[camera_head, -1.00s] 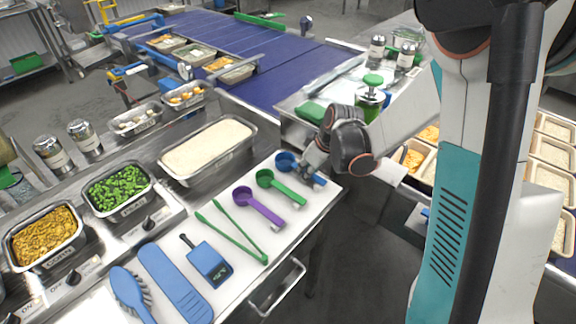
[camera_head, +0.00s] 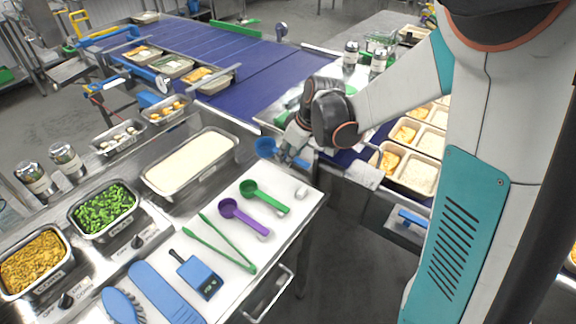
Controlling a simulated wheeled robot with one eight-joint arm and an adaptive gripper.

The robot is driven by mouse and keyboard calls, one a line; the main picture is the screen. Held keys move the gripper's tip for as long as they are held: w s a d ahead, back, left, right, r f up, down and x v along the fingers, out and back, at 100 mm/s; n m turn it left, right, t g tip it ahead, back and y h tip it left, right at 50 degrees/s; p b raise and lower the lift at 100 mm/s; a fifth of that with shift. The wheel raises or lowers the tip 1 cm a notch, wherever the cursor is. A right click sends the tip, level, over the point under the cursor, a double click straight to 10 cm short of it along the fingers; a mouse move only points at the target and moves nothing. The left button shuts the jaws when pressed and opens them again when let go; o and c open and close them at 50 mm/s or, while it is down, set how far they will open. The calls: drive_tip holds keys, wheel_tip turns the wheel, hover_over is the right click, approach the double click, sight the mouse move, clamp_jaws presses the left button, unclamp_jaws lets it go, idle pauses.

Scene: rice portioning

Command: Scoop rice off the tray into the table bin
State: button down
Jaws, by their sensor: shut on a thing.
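My gripper (camera_head: 287,153) is shut on the handle of a blue scoop (camera_head: 267,148), held above the far end of the white board. The scoop's bowl points left, toward the rice tray; the inside of the bowl is not clear. The rice tray (camera_head: 150,190) is a long metal pan, full of white rice (camera_head: 190,162), set in the counter left of my gripper. The scoop is apart from the rice. I cannot tell which container is the table bin.
Pans of peas (camera_head: 103,207) and yellow food (camera_head: 33,262) are at left. A blue conveyor (camera_head: 225,55) runs behind.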

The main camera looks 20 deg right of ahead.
wheel_tip(320, 180, up, 16)
drive_tip(key=p, duration=0.7)
drive_tip(key=shift+r, duration=0.15)
